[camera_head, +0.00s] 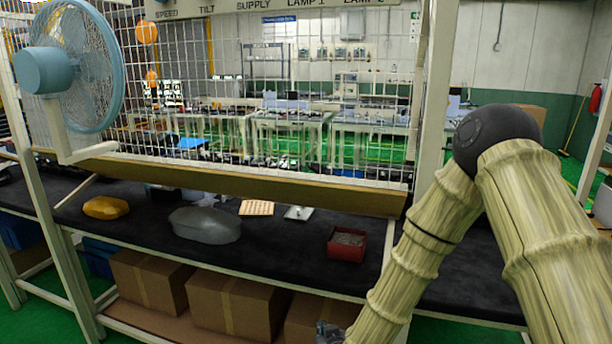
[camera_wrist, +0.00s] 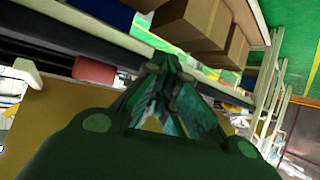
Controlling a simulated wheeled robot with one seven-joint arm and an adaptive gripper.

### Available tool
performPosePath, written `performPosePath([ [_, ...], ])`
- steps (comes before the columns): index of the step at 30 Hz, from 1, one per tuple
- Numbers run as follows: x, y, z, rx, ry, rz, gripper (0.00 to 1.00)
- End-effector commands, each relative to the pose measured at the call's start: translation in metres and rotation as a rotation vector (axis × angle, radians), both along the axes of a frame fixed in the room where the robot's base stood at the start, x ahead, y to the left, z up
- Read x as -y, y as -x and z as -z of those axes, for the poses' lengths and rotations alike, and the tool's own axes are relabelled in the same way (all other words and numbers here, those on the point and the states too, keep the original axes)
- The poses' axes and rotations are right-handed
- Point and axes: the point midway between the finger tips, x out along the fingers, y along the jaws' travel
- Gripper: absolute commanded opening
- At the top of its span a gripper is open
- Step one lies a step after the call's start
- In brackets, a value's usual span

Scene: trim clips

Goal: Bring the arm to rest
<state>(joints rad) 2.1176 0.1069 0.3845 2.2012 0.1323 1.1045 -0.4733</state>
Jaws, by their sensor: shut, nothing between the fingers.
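My arm hangs at the right of the head view, in front of the dark workbench (camera_head: 290,262), bent at a dark elbow joint. My gripper (camera_head: 330,332) is only partly in view at the bottom edge, below the bench top and in front of the cardboard boxes. In the wrist view my gripper (camera_wrist: 170,68) shows its green fingers drawn together at the tips, with nothing between them. It points toward the shelf with the boxes and touches nothing that I can see.
Cardboard boxes (camera_head: 235,304) fill the shelf below. A wire mesh panel (camera_head: 270,110) and a blue fan (camera_head: 75,65) stand above.

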Motion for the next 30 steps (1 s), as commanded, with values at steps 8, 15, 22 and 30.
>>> performPosePath([
  [8, 0.049, 0.104, 0.116, -0.318, -0.002, 0.024, 0.00],
  [15, 0.097, 0.212, 0.189, -0.598, 0.006, 0.082, 0.00],
  [22, 0.145, 0.324, 0.229, -0.863, 0.029, 0.166, 0.00],
  [30, 0.179, 0.402, 0.240, -1.040, 0.055, 0.242, 0.00],
])
